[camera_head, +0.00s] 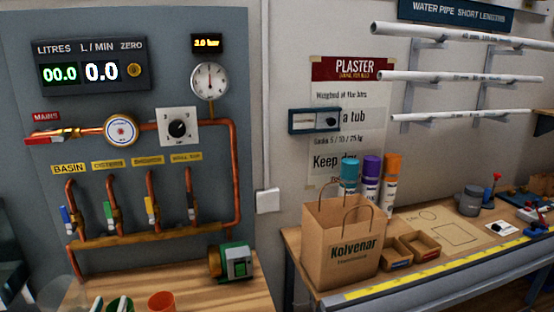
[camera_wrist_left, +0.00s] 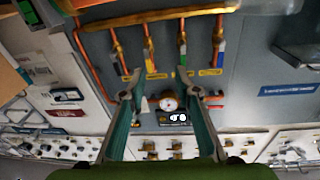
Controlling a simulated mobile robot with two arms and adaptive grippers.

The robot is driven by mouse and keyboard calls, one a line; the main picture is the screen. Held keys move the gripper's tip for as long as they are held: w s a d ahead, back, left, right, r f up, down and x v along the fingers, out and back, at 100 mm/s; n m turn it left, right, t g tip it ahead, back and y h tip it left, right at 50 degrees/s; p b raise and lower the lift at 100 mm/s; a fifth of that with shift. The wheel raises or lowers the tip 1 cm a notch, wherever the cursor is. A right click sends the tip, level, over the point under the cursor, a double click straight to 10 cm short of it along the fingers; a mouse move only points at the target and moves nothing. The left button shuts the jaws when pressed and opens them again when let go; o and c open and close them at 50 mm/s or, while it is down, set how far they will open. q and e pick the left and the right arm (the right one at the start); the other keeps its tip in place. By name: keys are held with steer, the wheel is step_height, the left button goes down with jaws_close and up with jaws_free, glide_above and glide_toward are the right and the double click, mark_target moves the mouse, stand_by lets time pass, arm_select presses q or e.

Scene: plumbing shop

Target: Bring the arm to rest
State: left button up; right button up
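My left gripper (camera_head: 108,304) shows only at the bottom edge in the head view, low in front of the plumbing panel, as two pale-tipped greenish fingers. In the left wrist view the left gripper (camera_wrist_left: 157,88) has its two teal and grey fingers well apart. Nothing shows between the fingertips except the panel behind, which appears upside down. The rest of the left arm is below the head view. My right gripper and arm are in neither view.
The grey panel (camera_head: 190,25) carries copper pipes, coloured valves and a gauge (camera_head: 209,81). On the wooden bench are a green device (camera_head: 231,262), an orange cup (camera_head: 161,302) and a clear vessel (camera_head: 62,292). A paper bag (camera_head: 342,270) stands on the right bench.

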arm_select(q)
steer(key=s+d+f+m+g+h, duration=0.25)
steer(key=s+d+f+g, duration=0.6)
steer(key=f, duration=0.45)
steer(key=s+d+f+g+h, duration=0.1)
steer(key=s+d+f+g, duration=0.3)
steer(key=s, duration=0.6)
steer(key=s+d+f+g, duration=0.1)
steer(key=s+d+g, duration=0.3)
steer(key=s, duration=0.5)
step_height(320, 180, down, 26)
steer(key=s+d+m, duration=0.1)
steer(key=s, duration=0.1)
steer(key=s+a+f, duration=0.3)
steer(key=s+f, duration=1.3)
steer(key=s, duration=0.1)
steer(key=shift+f+g, duration=0.2)
steer(key=shift+g, duration=0.25)
